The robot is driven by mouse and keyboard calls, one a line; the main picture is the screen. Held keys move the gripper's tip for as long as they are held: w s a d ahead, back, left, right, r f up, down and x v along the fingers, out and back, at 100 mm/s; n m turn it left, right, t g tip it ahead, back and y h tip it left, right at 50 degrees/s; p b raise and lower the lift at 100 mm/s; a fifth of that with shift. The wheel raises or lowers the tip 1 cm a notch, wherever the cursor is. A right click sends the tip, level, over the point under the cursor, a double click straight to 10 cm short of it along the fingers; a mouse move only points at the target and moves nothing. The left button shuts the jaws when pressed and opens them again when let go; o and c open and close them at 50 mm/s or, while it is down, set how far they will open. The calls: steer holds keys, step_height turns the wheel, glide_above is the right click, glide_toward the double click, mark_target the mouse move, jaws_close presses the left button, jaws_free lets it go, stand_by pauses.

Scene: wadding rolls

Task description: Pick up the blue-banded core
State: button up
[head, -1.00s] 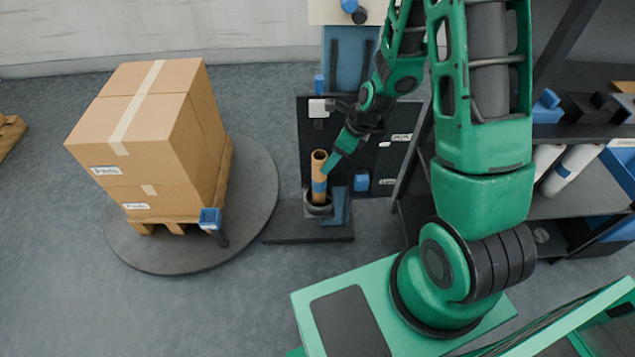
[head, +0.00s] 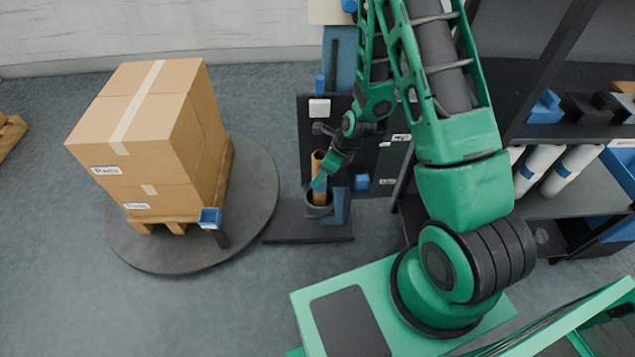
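The brown cardboard core (head: 319,197) stands upright in a dark round cup (head: 318,211) on a low dark base. Its blue band, near mid-height, is largely covered by my gripper. My gripper (head: 319,181) has come in from the upper right, and its green finger lies across the core at the height of the band. The core's upper part shows to the left of the gripper. Only one finger shows clearly, so I cannot tell whether it is shut on the core or open around it.
A dark upright panel (head: 309,121) with small fittings stands behind the core. A blue upright block (head: 342,204) is just right of the cup. Taped cartons (head: 150,140) sit on a round turntable (head: 150,259) at left. Shelves with white rolls (head: 571,169) stand at right.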

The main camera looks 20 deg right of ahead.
steer(key=shift+x, duration=0.95)
steer(key=c, duration=1.2)
steer(key=shift+r, duration=0.1)
